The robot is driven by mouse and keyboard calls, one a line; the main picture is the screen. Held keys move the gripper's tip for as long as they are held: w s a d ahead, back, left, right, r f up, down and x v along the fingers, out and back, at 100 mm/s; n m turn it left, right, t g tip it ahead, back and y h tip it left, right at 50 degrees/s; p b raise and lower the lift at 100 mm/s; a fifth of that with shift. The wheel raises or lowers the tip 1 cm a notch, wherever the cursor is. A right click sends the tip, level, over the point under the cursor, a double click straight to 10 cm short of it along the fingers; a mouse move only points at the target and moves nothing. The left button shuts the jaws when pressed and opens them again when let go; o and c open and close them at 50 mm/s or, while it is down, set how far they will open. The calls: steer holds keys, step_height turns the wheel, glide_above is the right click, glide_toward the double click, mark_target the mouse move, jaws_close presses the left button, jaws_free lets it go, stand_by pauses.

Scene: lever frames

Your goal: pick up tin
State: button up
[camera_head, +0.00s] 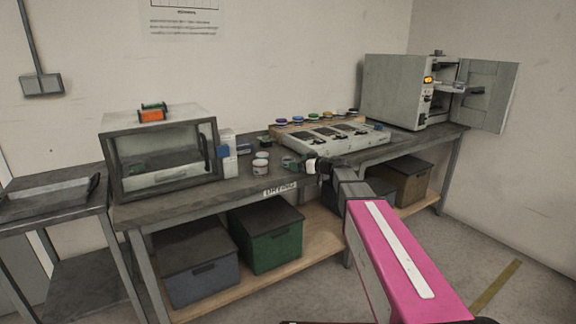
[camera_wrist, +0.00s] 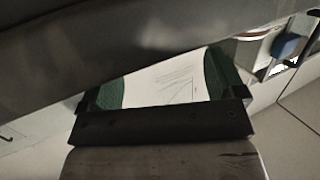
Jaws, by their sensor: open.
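Two small pale tins (camera_head: 261,166) stand close together on the bench, left of my gripper (camera_head: 312,165). A greenish round thing, perhaps another tin (camera_head: 288,162), is just left of my gripper and partly hard to make out. A row of small tins with coloured lids (camera_head: 313,118) stands on a wooden strip at the back. My gripper is low over the bench's front edge. In the wrist view my gripper (camera_wrist: 163,82) shows two green-padded fingers apart, with only a pale printed sheet visible between them. Which tin the task means cannot be told.
The dark bench (camera_head: 180,207) holds a glass-fronted box (camera_head: 162,158) at left, a grey tray unit (camera_head: 330,140) behind my gripper, and an open-doored grey cabinet (camera_head: 392,92) at right. Lidded bins (camera_head: 267,236) stand on the shelf below. A side table (camera_head: 50,205) is at far left.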

mark_target(288, 160)
steer(key=shift+r+x, duration=0.15)
steer(key=shift+x, duration=1.4)
steer(key=shift+r+x, duration=0.15)
steer(key=shift+x, duration=1.4)
steer(key=c, duration=1.1)
